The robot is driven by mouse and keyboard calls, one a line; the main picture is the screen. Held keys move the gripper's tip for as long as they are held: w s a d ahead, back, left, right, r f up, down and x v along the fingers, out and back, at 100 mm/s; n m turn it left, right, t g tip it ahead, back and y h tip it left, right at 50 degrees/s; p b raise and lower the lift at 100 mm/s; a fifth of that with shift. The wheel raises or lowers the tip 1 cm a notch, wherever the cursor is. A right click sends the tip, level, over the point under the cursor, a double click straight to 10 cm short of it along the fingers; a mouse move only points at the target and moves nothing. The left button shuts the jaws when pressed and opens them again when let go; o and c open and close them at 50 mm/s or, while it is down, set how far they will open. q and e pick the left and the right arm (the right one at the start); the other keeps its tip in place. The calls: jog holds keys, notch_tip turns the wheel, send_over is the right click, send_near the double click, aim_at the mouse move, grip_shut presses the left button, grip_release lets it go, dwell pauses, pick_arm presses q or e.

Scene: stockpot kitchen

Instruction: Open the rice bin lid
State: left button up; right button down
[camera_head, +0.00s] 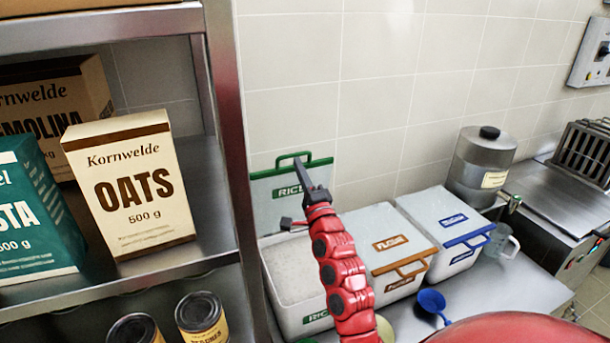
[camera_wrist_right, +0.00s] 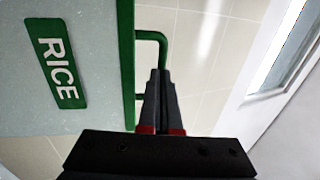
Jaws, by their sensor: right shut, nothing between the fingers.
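The rice bin (camera_head: 288,318) stands on the counter with its top open, and pale rice shows inside. Its lid (camera_head: 268,208), with a green edge and RICE label, stands upright at the back of the bin near the tiled wall. The lid's green handle (camera_head: 294,156) is on top. My right gripper (camera_head: 302,172) is shut and empty in front of the lid, just below the handle. In the right wrist view the lid (camera_wrist_right: 75,30) fills the left, and the shut fingertips (camera_wrist_right: 159,78) overlap the handle (camera_wrist_right: 162,50); I cannot tell whether they touch. My left gripper is out of view.
Right of the rice bin stand the closed flour bin (camera_head: 378,222) and a closed blue-trimmed bin (camera_head: 436,208). A blue scoop (camera_head: 432,301) and a clear jug (camera_head: 503,242) are on the counter. A metal shelf (camera_head: 228,130) with an oats box (camera_head: 130,180) rises at left.

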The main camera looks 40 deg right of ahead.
aim_at(295, 155)
jog(key=shift+w+r, duration=0.1)
jog(key=shift+w, duration=0.15)
jog(key=w+p, duration=0.1)
jog(key=w+d+r+g+p, duration=0.1)
jog(key=shift+w+r, duration=0.3)
jog(key=shift+w, duration=0.05)
jog(key=shift+w+d+f+b, duration=0.1)
jog(key=shift+w+f+b, duration=0.2)
jog(key=shift+w+b, duration=0.25)
jog(key=shift+w+r, duration=0.15)
jog(key=shift+w, duration=0.6)
jog(key=shift+s, duration=0.1)
